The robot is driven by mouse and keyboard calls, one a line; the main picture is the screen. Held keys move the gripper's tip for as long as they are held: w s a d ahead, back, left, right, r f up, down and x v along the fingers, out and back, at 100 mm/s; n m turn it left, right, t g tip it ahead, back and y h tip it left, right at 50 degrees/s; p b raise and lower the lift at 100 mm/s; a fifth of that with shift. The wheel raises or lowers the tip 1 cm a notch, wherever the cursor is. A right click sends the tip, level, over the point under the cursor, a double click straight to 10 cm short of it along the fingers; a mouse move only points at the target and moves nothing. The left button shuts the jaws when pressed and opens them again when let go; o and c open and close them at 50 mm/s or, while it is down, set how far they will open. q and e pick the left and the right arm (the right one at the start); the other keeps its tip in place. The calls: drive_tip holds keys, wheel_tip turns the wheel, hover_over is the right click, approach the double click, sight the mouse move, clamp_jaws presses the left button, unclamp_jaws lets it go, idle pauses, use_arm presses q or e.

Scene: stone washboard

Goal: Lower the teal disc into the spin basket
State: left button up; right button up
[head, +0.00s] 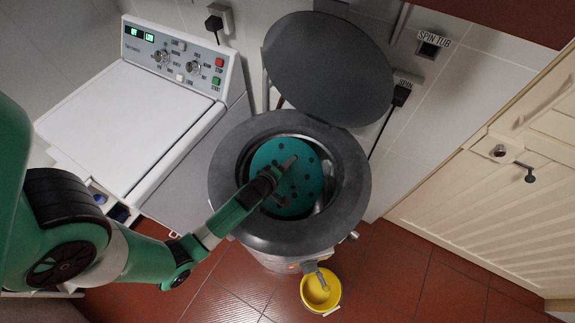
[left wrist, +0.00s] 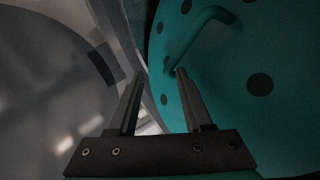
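The teal disc (head: 306,176), with dark round holes, lies within the round mouth of the grey spin tub (head: 352,183). I cannot tell how deep it sits. My left gripper (head: 290,180) reaches in over the disc from the lower left, its two fingers apart. In the left wrist view the gripper (left wrist: 160,72) is open with nothing clearly between its fingers. The disc (left wrist: 285,50) fills the right side there, and its bent teal handle (left wrist: 210,16) ends close to the right fingertip. The spin basket's metal wall (left wrist: 117,35) shows left of the disc. My right gripper is not in view.
The tub's round dark lid (head: 328,65) stands open behind it. A white washing machine (head: 135,125) stands at the left. A yellow bucket (head: 308,298) sits on the red tiled floor under the tub's spout. A cream cabinet (head: 490,205) is at the right.

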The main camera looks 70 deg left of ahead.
use_arm(q)
drive_tip(key=p+v, duration=0.2)
drive_tip(key=v, duration=0.9)
drive_tip(key=shift+s+d+r, duration=0.2)
